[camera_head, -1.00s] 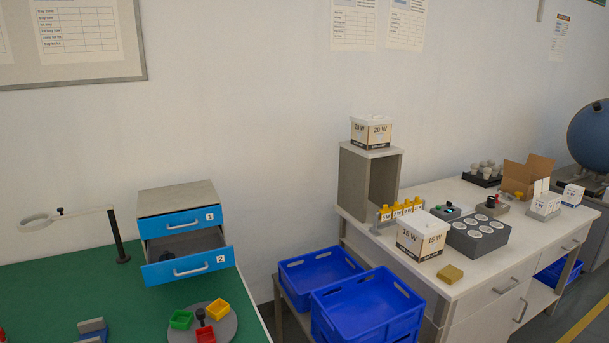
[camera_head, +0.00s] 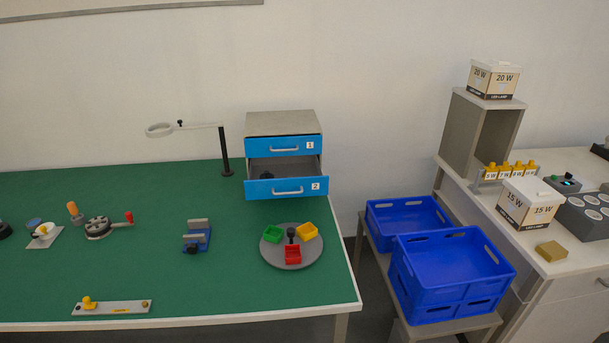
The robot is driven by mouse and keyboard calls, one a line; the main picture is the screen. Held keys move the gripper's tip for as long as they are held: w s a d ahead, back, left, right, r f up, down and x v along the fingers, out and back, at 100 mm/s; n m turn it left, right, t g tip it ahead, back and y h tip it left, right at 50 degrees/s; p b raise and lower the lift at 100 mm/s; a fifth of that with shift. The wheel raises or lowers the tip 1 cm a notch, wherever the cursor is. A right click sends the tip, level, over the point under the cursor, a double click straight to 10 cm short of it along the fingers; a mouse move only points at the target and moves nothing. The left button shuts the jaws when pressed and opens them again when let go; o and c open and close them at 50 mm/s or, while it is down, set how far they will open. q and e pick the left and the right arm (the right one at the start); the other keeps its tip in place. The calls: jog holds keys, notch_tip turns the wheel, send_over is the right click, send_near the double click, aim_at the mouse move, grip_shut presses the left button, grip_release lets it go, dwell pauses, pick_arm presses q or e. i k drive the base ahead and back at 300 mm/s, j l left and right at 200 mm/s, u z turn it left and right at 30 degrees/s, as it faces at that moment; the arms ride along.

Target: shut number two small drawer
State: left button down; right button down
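The small drawer cabinet (camera_head: 281,123) is grey with blue fronts and stands at the back right of the green table. Its upper drawer, number one (camera_head: 278,147), is pushed in or nearly so. The lower drawer, number two (camera_head: 262,189), is pulled out towards me, with its silver handle (camera_head: 288,191) on the front. A dark small item (camera_head: 266,175) lies inside it. Neither of my grippers shows in the head view.
A round grey turntable (camera_head: 268,255) with green, yellow and red bins stands in front of the drawer. A magnifier on a post (camera_head: 225,150) is left of the cabinet. Blue crates (camera_head: 450,270) stand right of the green table (camera_head: 130,265). A blue-grey vise (camera_head: 197,238) sits left of the turntable.

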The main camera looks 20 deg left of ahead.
aim_at(307, 180)
jog(key=j+z, duration=0.25)
jog(key=j, duration=1.2)
